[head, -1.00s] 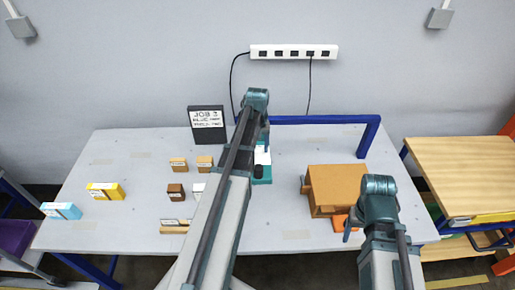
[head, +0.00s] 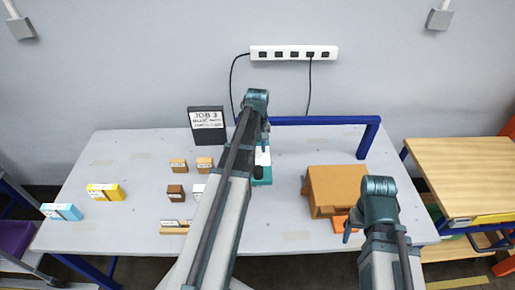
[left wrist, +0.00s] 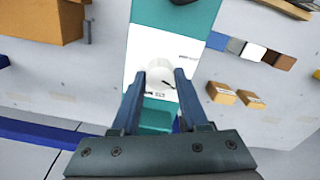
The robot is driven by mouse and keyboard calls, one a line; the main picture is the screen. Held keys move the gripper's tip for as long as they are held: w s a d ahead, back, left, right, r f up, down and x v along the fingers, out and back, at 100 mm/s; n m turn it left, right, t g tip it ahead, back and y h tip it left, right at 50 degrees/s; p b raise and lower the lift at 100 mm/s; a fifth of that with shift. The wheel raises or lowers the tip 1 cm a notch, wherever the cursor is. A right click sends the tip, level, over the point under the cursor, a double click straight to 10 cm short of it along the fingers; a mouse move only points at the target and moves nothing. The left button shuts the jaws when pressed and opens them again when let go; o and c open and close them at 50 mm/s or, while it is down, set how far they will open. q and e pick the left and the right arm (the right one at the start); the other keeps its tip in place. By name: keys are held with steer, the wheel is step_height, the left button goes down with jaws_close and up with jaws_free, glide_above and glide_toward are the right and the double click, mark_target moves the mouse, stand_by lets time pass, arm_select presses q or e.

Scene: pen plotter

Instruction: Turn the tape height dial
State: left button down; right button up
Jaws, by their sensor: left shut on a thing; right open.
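The tape height dial (left wrist: 160,74) is a round white knob on the white face of a teal machine. It shows in the left wrist view between the fingertips of my left gripper (left wrist: 158,78), which is shut on it. In the head view the teal and white machine (head: 263,173) stands at the middle of the table, partly hidden behind my left arm, and the dial cannot be made out there. My right gripper (head: 350,235) is open and empty at the right, near the front of a cardboard box.
The cardboard box (head: 336,188) stands right of the machine, with an orange item (head: 341,224) before it. A blue frame (head: 322,121) spans the back. Small boxes (head: 178,166) lie to the left, with a dark job sign (head: 206,126) behind. A black knob (left wrist: 183,2) shows above the dial.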

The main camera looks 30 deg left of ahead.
mark_target(258, 150)
arm_select(q)
steer(key=n, duration=0.4)
steer(key=shift+n, duration=2.3)
steer(key=shift+c, duration=2.1)
jaws_free()
step_height(258, 150, up, 14)
steer(key=p, duration=1.3)
steer(key=shift+p, duration=0.4)
